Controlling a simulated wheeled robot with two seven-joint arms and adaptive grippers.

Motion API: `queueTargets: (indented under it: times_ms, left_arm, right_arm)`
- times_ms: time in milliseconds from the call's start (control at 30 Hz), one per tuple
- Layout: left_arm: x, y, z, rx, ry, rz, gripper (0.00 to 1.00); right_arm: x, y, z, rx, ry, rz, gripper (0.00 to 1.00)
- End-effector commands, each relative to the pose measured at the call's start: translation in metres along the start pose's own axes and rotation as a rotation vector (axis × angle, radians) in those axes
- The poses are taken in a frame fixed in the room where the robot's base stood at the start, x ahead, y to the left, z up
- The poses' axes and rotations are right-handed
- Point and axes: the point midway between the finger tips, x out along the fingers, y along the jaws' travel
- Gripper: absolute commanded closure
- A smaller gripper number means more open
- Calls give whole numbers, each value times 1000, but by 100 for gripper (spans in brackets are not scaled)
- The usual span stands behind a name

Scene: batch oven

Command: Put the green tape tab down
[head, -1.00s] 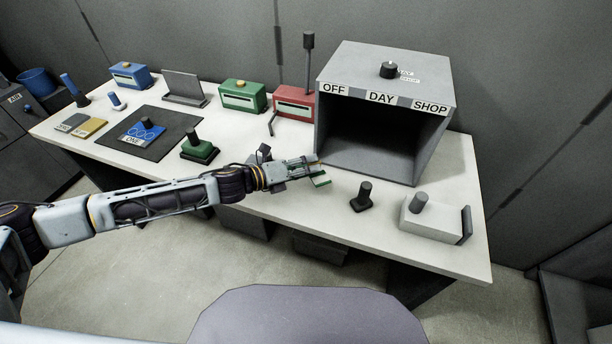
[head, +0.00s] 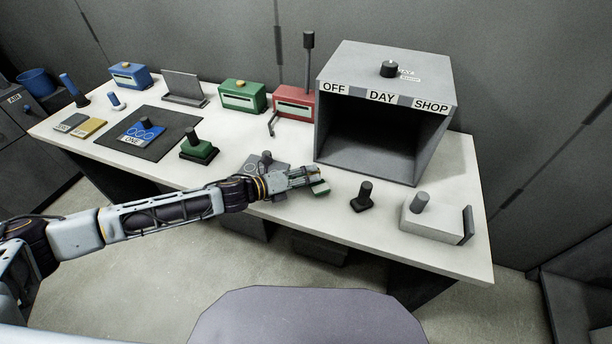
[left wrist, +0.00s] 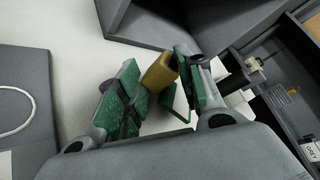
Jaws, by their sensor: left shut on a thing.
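The green tape tab (head: 320,188) is at the tip of my left gripper (head: 308,178), close above or on the white table in front of the grey oven (head: 433,150); I cannot tell whether it touches. In the left wrist view my left gripper (left wrist: 158,88) has green-faced fingers closed around an ochre block (left wrist: 160,72), with a green edge beside it. The fingers hide part of what is held. My right gripper is out of view.
A grey plate with a knob (head: 266,160) lies just behind the left gripper. A dark knobbed piece (head: 362,196) and a pale box (head: 430,218) stand to the right. A green knobbed block (head: 198,149) stands left. Bare table (head: 300,212) shows at the front.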

Motion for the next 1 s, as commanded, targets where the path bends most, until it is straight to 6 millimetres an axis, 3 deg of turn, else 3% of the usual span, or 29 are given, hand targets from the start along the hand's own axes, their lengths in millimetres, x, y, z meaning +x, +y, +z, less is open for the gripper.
queueTargets:
  times_ms: [633, 667, 700, 733, 1000]
  left_arm:
    - [3, 9, -6, -1, 1, 1, 96]
    - [2, 9, -7, -1, 1, 2, 62]
    - [2, 10, -7, -1, 1, 2, 57]
    - [2, 10, -7, -2, 2, 3, 53]
    - [2, 10, -8, -3, 3, 3, 53]
  right_arm:
    - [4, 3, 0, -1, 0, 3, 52]
    - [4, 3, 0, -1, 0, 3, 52]
    - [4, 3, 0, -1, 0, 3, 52]
    - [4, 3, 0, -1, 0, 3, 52]
    - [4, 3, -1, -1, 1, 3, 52]
